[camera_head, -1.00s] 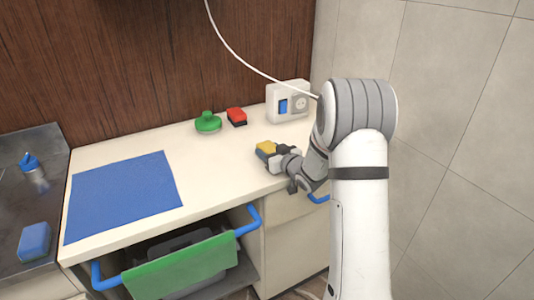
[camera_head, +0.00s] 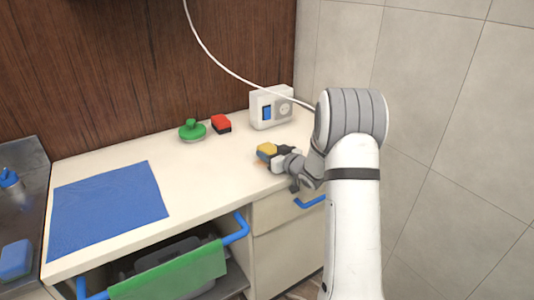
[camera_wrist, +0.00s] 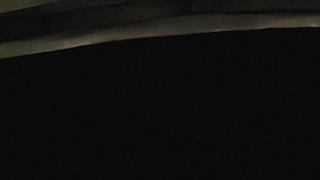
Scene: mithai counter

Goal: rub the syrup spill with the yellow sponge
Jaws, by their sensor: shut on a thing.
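The yellow sponge (camera_head: 265,150), with a darker underside, is held in my gripper (camera_head: 279,151) over the right part of the cream counter, near its front edge. My gripper is shut on it from the right. The sponge is at or very close to the counter top; I cannot tell whether it touches. A trace of orange-brown shows just below the sponge, too small to tell whether it is the syrup spill. No other spill shows clearly. The wrist view is almost wholly dark and shows neither the sponge nor the counter clearly.
A blue mat (camera_head: 108,208) lies at left. A blue sponge (camera_head: 15,260) and bottle (camera_head: 12,188) are far left. A green towel (camera_head: 170,277) hangs in front.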

